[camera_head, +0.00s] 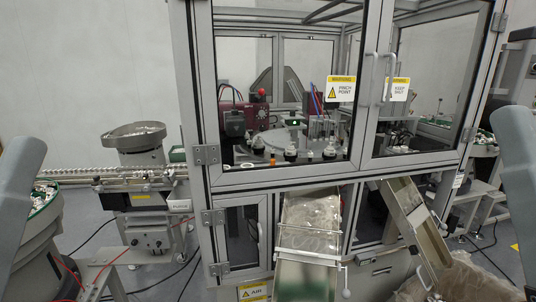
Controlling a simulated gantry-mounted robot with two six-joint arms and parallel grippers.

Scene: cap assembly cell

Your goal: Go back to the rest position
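Neither of my grippers is in view. Grey-blue arm links, which look like mine, stand at the far left and far right edges of the head view. The framed assembly cell (203,185) stands in front of me. Its upper doors look shut, with a door handle (390,78) near the middle. A metal chute (310,232) slopes out of the lower front, and a second narrower chute (415,222) leans at the right. No part is seen held by me.
A bowl feeder (134,134) with a linear track stands left of the cell. Another bowl with a green inside (45,202) is at the lower left. A clear plastic bag (462,280) lies at the lower right. Cables run across the floor.

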